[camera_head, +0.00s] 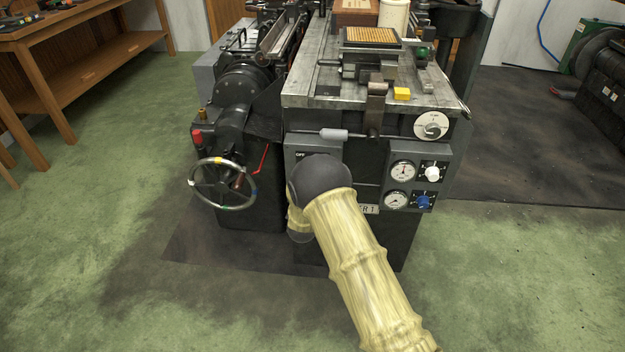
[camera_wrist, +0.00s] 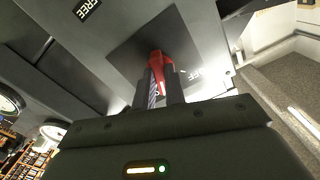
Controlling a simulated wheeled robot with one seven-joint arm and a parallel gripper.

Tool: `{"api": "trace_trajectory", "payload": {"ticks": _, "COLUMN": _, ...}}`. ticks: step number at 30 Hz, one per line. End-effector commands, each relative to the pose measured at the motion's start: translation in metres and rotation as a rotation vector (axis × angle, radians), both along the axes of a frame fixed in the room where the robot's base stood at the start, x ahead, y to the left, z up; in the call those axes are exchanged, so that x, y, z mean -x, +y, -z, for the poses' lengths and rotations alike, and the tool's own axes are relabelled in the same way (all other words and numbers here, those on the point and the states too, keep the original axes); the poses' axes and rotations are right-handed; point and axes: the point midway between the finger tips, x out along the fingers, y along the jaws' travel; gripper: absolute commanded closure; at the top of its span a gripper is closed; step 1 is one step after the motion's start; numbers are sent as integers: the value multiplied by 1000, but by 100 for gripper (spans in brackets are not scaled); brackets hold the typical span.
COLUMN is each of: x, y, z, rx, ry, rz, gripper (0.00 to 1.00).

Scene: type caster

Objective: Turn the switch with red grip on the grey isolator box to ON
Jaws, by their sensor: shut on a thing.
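The grey isolator box (camera_head: 318,146) is on the front of the machine, mostly hidden behind my arm in the head view. A label reading OFF (camera_head: 299,154) shows at its upper left. In the wrist view the grey panel (camera_wrist: 195,35) fills the top, with a darker plate around the switch. The red grip (camera_wrist: 156,60) of the switch points toward my gripper (camera_wrist: 161,80), between its two fingers. My gripper is shut on the red grip. In the head view my arm hides the gripper and switch. I cannot tell which position the switch points to.
Right of my arm is a panel with two gauges (camera_head: 403,171), a white knob (camera_head: 432,173) and a blue knob (camera_head: 423,202). A grey-handled lever (camera_head: 334,134) juts out above the box. Green floor in front is clear.

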Motion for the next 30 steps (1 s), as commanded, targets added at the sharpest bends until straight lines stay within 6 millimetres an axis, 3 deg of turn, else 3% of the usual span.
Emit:
{"api": "trace_trajectory", "payload": {"ticks": 15, "x": 2, "y": 1, "z": 5, "rx": -381, "ry": -7, "rz": 0, "gripper": 100}}
{"api": "trace_trajectory", "payload": {"ticks": 30, "x": 2, "y": 2, "z": 3, "rx": -446, "ry": -7, "rz": 1, "gripper": 100}}
